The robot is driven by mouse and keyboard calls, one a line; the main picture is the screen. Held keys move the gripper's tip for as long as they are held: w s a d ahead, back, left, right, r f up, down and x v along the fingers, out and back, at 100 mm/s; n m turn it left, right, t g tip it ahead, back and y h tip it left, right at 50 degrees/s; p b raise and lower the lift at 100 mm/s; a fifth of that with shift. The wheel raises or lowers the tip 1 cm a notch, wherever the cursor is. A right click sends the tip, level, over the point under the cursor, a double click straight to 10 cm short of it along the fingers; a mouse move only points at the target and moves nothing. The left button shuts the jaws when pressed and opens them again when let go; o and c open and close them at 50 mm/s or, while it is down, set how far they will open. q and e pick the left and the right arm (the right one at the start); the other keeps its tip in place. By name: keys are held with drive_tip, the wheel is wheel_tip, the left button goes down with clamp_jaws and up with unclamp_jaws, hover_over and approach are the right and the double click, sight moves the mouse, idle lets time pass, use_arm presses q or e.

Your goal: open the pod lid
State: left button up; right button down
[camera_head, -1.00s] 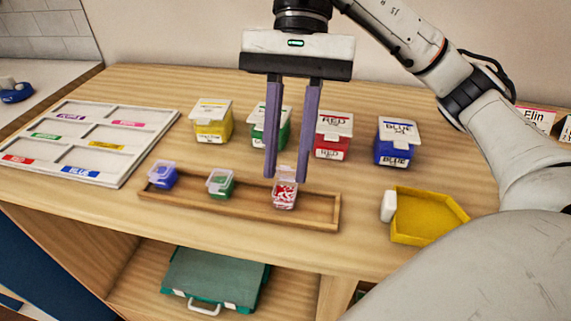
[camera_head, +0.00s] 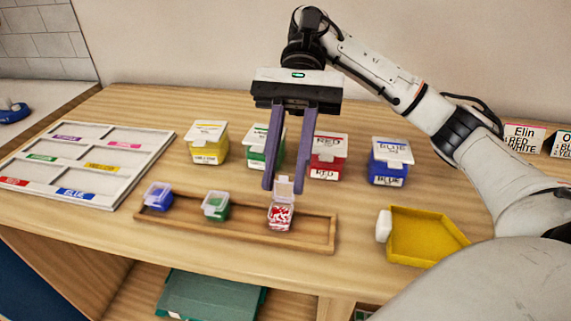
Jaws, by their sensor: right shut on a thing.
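Three small clear pods stand in a long wooden tray (camera_head: 245,230). The right pod (camera_head: 280,215) holds red and white beads, and its clear lid (camera_head: 284,190) stands raised at the back. The green pod (camera_head: 216,206) in the middle and the blue pod (camera_head: 158,196) at the left have their lids down. My right gripper (camera_head: 284,188) points down at the red-and-white pod, its purple fingertips at the raised lid and shut on it. The exact contact is partly hidden. My left gripper is not in view.
Yellow (camera_head: 207,144), green (camera_head: 258,150), red (camera_head: 327,158) and blue (camera_head: 390,162) lidded boxes stand behind the tray. A yellow scoop-like tray (camera_head: 425,235) lies at right. A white labelled sorting board (camera_head: 100,188) lies at left. Name cards (camera_head: 524,138) stand far right.

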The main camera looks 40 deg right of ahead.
drive_tip(key=c, duration=1.5)
unclamp_jaws()
drive_tip(key=shift+o, duration=0.2)
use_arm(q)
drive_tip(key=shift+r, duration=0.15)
use_arm(e)
drive_tip(key=shift+r, duration=0.1)
drive_tip(key=shift+w+d+r+p, duration=0.35)
drive_tip(key=shift+r+p, duration=0.05)
drive_tip(key=shift+p, duration=0.05)
use_arm(q)
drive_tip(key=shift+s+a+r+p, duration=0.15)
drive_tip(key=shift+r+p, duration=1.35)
drive_tip(key=shift+p, duration=0.6)
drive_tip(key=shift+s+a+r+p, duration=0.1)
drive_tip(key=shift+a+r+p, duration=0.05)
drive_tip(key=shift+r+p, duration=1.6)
use_arm(e)
drive_tip(key=v, duration=0.9)
drive_tip(key=shift+f+p, duration=0.15)
drive_tip(key=shift+p, duration=0.15)
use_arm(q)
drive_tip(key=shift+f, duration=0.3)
use_arm(e)
drive_tip(key=shift+d, duration=0.1)
